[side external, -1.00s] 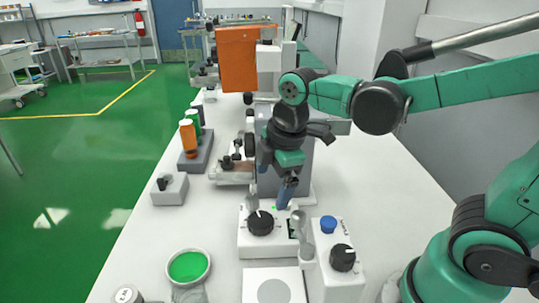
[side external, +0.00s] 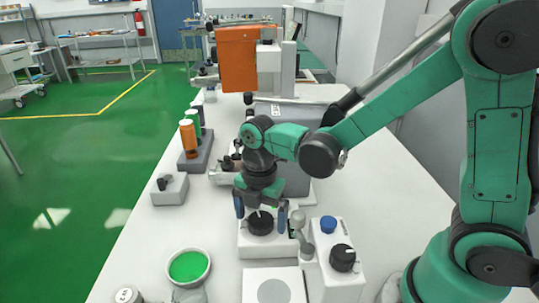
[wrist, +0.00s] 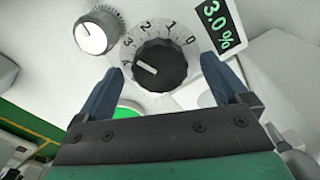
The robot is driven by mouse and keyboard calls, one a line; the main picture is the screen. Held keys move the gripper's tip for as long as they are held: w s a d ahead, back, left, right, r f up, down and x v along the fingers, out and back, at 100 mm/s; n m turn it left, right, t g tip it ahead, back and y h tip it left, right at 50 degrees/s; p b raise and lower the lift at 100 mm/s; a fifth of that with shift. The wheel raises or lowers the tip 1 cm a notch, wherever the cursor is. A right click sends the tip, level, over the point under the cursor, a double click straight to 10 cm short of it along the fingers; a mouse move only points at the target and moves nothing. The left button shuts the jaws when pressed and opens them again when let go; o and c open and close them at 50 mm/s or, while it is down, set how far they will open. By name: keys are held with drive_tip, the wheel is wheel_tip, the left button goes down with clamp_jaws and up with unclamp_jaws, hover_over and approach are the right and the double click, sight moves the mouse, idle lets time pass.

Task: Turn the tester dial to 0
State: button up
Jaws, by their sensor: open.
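The tester dial (side external: 260,223) is a black knob on a white box, and it fills the upper middle of the wrist view (wrist: 160,65). Its printed scale shows 0 on the right and 1, 2 and 3 running left. The knob's white pointer line points left, away from the 0. The green display (wrist: 218,25) beside it reads 3.0%. My gripper (side external: 261,211) is open above the dial, with one blue finger toward each side of it.
A white box with a blue cap (side external: 328,224) and another black knob (side external: 342,257) stands close at the right. A silver knob (wrist: 97,33) is near the dial. A green-filled dish (side external: 189,266) lies front left. A grey block (side external: 170,190) is further left.

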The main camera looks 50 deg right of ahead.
drive_tip(key=shift+c, duration=0.2)
drive_tip(key=c, duration=1.2)
drive_tip(key=shift+m, duration=0.4)
drive_tip(key=m, duration=0.4)
drive_tip(key=shift+m, duration=0.3)
drive_tip(key=m, duration=0.5)
drive_tip(key=shift+m, duration=0.3)
drive_tip(key=m, duration=0.5)
drive_tip(key=shift+m, duration=2.7)
